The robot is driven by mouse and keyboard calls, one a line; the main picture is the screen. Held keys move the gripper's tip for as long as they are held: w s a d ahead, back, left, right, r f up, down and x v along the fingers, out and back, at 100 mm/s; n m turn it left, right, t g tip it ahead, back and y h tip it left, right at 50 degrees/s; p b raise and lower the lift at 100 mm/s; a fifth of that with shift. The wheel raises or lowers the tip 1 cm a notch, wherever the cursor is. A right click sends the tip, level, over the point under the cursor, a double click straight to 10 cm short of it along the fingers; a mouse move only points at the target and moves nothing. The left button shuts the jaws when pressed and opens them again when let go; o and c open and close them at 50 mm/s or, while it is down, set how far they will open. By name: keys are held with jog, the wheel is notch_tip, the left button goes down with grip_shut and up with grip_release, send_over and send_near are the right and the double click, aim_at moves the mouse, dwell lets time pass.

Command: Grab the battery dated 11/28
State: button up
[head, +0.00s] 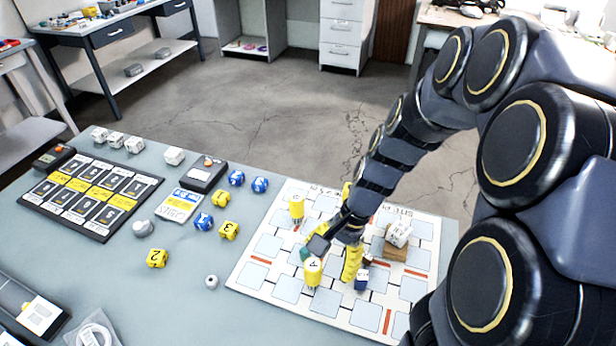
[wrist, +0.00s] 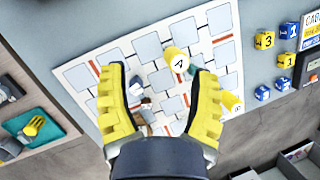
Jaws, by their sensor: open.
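No date is readable in either view, so I cannot tell which item is the battery dated 11/28. The near one (head: 313,271) has an "A"-like mark on top and stands just left of my gripper (head: 343,248); the other cylinder (head: 297,207) stands farther back. In the wrist view, my gripper (wrist: 160,80) is open above the board. The marked cylinder (wrist: 177,60) shows between and beyond its fingers, and the other cylinder (wrist: 232,101) is right of the right finger.
A white cube (head: 398,234) sits on a brown block, right of my gripper. A small blue cube (head: 362,280) is close by it. Numbered yellow and blue pieces (head: 204,222) lie left of the board, near a dark labelled tray (head: 98,236). The table's front middle is fairly clear.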

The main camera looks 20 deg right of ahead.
aim_at(364, 275)
jog(key=d+f+m+t, duration=0.1)
jog(key=d+f+m, duration=0.4)
jog(key=d+f+m+t, duration=0.1)
jog(key=d+f+m, duration=0.4)
jog(key=d+f, duration=0.1)
jog(key=shift+w+f, duration=0.1)
jog(key=shift+x, duration=3.8)
jog(key=shift+d, duration=0.15)
grip_shut()
